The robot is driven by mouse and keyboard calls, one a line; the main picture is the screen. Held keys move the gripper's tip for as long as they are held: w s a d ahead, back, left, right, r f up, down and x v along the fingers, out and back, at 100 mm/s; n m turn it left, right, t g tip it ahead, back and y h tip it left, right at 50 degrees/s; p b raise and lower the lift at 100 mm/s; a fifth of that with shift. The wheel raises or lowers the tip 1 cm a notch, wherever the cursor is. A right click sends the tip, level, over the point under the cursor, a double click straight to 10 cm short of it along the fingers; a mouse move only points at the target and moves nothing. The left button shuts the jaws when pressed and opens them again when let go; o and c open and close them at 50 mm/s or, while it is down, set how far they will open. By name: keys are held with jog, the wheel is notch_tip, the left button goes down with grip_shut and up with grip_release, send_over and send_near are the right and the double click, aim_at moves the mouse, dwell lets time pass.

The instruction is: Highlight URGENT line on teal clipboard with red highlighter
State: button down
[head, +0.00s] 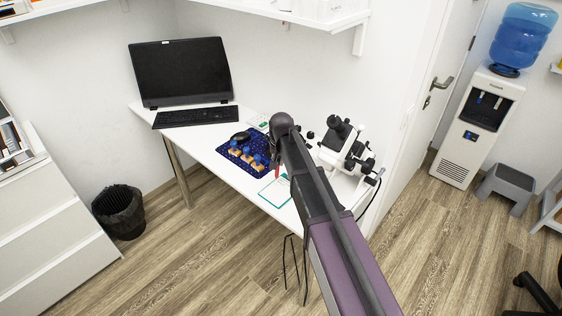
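The teal clipboard (267,196) lies on the white desk near its front edge, with a white sheet on it. My arm covers its right part, and no writing can be made out at this size. My gripper (275,163) is at the far end of my arm, just beyond the clipboard's back edge in the picture. It is small, dark and partly hidden by the arm. A thin red thing, probably the red highlighter (277,173), shows right at the fingertips, above the clipboard in the picture. I cannot tell whether the fingers are closed on it.
Left of my gripper, a blue patterned mat (226,152) holds a black mouse (240,137) and several blue-topped wooden pieces (246,153). A white microscope (345,150) stands close on the right. A keyboard (195,117) and monitor (181,72) are at the back left.

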jog(key=shift+f+b, duration=0.65)
dwell(1.0)
jog(key=shift+s+d, duration=0.45)
jog(key=shift+d, duration=0.1)
dwell(0.7)
jog(key=shift+s+d, duration=0.15)
jog(key=shift+d, duration=0.1)
jog(key=shift+s+d, duration=0.9)
jog(key=shift+d, duration=0.15)
dwell(1.5)
jog(key=shift+s+d, duration=0.15)
jog(key=shift+d, duration=0.1)
jog(key=shift+s+d, duration=0.75)
jog(key=shift+d, duration=0.1)
dwell(1.2)
